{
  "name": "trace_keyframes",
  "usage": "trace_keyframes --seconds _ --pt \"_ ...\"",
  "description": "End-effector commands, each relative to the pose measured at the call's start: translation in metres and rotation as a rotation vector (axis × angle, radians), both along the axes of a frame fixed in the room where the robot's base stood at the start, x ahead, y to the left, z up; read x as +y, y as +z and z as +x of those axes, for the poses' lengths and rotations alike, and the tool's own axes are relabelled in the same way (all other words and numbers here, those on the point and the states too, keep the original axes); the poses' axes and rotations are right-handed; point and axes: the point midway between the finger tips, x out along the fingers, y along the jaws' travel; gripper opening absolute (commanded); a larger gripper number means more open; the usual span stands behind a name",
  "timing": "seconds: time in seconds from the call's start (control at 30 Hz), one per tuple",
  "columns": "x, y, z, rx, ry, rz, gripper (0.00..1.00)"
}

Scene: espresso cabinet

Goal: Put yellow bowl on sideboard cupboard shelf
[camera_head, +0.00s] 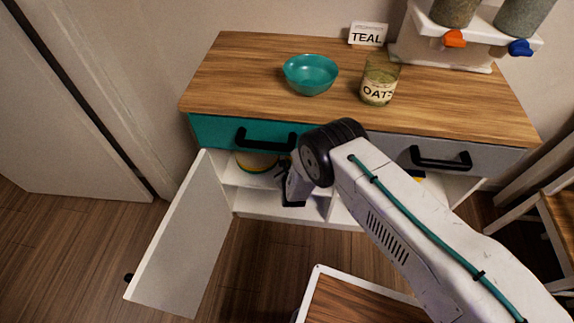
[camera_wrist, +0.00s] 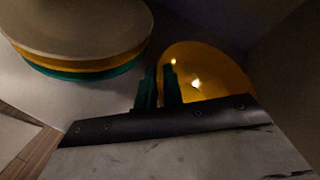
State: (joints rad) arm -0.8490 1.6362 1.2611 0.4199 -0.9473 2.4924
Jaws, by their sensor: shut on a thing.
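The yellow bowl (camera_wrist: 215,75) shows in the wrist view, tilted on its side, with its rim between the teal fingers of my gripper (camera_wrist: 160,85). My gripper is shut on it. In the head view my gripper (camera_head: 284,168) reaches into the open left compartment of the sideboard cupboard, and my arm hides most of it. I cannot make out the bowl clearly there. The cupboard shelf (camera_head: 232,174) is white and shows left of my wrist. I cannot tell whether the bowl touches the shelf.
A stack of plates (camera_wrist: 80,35), cream, yellow and teal, stands left of the bowl inside the cupboard. The open white door (camera_head: 185,240) stands out at left. A teal bowl (camera_head: 311,74) and an oats jar (camera_head: 379,82) stand on top. A teal drawer (camera_head: 220,132) is above the opening.

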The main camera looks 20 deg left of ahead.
Motion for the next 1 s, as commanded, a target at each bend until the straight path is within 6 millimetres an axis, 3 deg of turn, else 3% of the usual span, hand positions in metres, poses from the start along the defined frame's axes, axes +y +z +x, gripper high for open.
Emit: trace_keyframes --seconds 0.03,0.1,0.13,0.47,0.67,1.0 --pt "0.0 -0.002 0.0 -0.001 0.0 0.001 0.0" --pt "0.0 -0.001 0.0 0.0 0.0 0.0 0.28" --pt "0.0 -0.001 0.0 0.0 0.0 0.0 0.3" --pt "0.0 0.002 0.0 0.0 0.0 0.0 0.3" --pt "-0.012 0.013 -0.024 0.003 0.002 -0.002 0.3" --pt "-0.042 0.04 -0.082 0.001 0.002 -0.001 0.3"
